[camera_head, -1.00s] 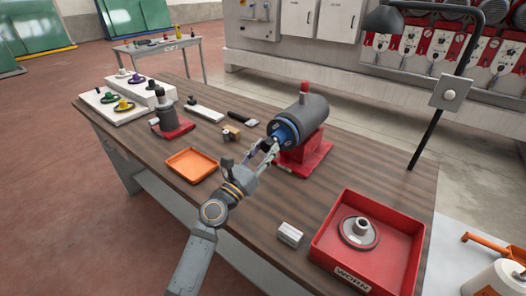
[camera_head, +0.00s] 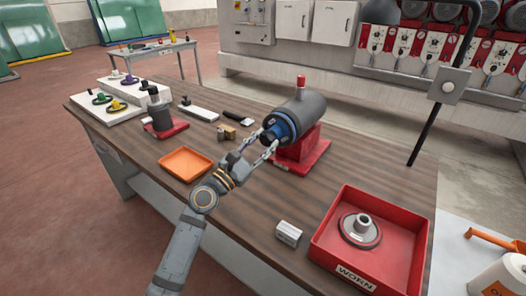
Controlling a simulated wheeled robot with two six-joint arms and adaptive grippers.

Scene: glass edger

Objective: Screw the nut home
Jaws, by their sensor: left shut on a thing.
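The grey spindle motor (camera_head: 303,113) lies on a red stand (camera_head: 307,152), with a blue collar (camera_head: 282,129) at its near-left end. My left gripper (camera_head: 266,141) is at this end, its two fingers on either side of a small dark nut (camera_head: 267,138) at the spindle's tip. It is shut on the nut. The fingers partly hide the nut, and I cannot tell how far it sits on the thread. My right gripper is not in view.
An orange tray (camera_head: 187,164) lies left of my left gripper. A red WORN bin (camera_head: 398,268) with a wheel (camera_head: 360,230) inside and a pale block (camera_head: 288,233) are at the near right. A small brass-coloured block (camera_head: 226,133) and a brush (camera_head: 238,117) lie behind the gripper.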

